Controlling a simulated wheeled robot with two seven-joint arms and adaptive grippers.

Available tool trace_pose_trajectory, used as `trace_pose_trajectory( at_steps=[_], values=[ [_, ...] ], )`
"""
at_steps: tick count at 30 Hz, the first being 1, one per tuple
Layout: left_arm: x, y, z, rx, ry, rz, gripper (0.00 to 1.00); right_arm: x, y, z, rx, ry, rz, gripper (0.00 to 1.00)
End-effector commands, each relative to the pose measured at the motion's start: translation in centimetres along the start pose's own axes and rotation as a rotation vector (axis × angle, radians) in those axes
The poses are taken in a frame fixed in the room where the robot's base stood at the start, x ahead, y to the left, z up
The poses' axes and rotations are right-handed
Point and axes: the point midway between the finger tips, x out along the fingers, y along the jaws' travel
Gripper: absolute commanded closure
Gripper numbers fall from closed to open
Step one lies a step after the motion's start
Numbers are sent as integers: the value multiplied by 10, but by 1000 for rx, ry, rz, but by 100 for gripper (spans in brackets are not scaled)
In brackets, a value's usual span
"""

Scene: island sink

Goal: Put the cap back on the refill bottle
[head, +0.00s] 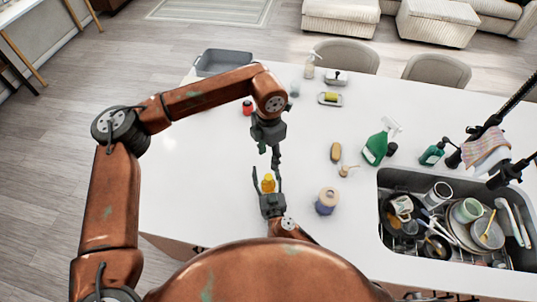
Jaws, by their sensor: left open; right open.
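A small yellow bottle-like item (268,184) is on the counter near its front edge, between the spread fingers of my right gripper (267,170), which is open. My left gripper (269,158) points down just beyond it, open, with nothing visible in it. A green spray bottle (375,148) stands to the right, with a small dark round item (392,149) beside it. A green pump bottle (432,154) stands by the sink. I cannot tell surely which item is the refill bottle or its cap; the yellow item's top is too small to read.
A purple jar with a tan top (326,201) stands right of my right gripper. A brush (336,152), a red item (247,108), a sponge holder (330,98) and a grey tub (222,62) lie farther back. The sink (384,181) is full of dishes.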

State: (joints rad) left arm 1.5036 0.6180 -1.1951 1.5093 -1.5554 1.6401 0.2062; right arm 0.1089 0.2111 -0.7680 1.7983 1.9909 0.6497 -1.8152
Motion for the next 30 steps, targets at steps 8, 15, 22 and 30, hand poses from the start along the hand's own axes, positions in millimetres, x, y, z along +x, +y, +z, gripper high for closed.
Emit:
trace_pose_trajectory(
  at_steps=[8, 15, 22, 30],
  values=[
    [0, 0, 0, 0, 0, 0, 58, -32, 0, 1, 1, -3, 1, 52],
    [0, 0, 0, 0, 0, 0, 58, -83, 1, 2, 0, -3, 0, 52],
    [0, 0, 0, 0, 0, 0, 58, -113, 0, 1, 0, -1, 0, 52],
    [0, 0, 0, 0, 0, 0, 58, -120, 0, 0, 0, 0, 0, 52]
  ],
)
